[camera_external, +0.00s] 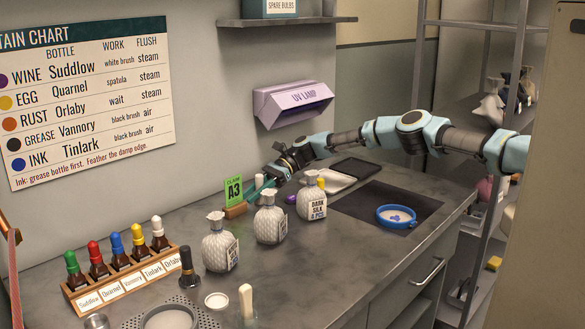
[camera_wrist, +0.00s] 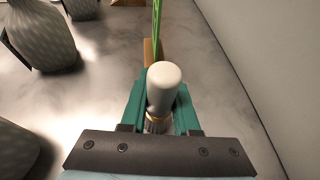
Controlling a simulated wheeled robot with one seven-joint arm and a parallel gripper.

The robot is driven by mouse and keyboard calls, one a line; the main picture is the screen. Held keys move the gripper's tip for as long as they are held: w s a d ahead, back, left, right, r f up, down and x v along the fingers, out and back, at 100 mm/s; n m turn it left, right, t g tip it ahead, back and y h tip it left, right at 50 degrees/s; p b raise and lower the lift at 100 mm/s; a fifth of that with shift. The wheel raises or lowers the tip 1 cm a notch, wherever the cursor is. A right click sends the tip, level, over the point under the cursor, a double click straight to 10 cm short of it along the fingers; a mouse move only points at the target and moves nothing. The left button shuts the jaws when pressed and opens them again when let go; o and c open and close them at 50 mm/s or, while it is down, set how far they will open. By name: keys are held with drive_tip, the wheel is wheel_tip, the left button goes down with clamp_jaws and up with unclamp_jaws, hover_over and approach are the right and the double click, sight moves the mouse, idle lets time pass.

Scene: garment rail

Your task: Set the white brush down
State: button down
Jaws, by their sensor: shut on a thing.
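My gripper (camera_external: 262,188) is over the back of the grey counter, near the wall. Its teal fingers are shut on the white brush (camera_external: 259,180). In the wrist view the brush (camera_wrist: 163,88) stands handle up between the fingers (camera_wrist: 160,112), with its rounded white end toward the camera and a gold-coloured band below. Its bristles are hidden. I cannot tell whether its lower end touches the counter (camera_external: 310,265).
A green A3 claim card (camera_external: 234,190) in a wooden block (camera_external: 236,211) is just beyond the fingers. Wrapped grey bottles (camera_external: 220,245) stand in front. A dropper-bottle rack (camera_external: 125,280), black brush (camera_external: 187,268), dark mat (camera_external: 360,205) and blue ring (camera_external: 397,216) share the counter.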

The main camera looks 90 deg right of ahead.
drive_tip(key=shift+f, duration=0.2)
drive_tip(key=c, duration=0.7)
unclamp_jaws()
drive_tip(key=shift+o, duration=0.2)
drive_tip(key=shift+r, duration=0.1)
drive_tip(key=shift+r, duration=0.25)
drive_tip(key=b+v, duration=0.1)
drive_tip(key=v, duration=0.2)
drive_tip(key=b+v, duration=0.2)
drive_tip(key=v, duration=0.2)
drive_tip(key=b+v, duration=0.1)
drive_tip(key=v, duration=0.2)
drive_tip(key=shift+s+d+f, duration=0.2)
drive_tip(key=shift+b+v, duration=0.35)
drive_tip(key=shift+v, duration=0.4)
drive_tip(key=shift+r, duration=0.1)
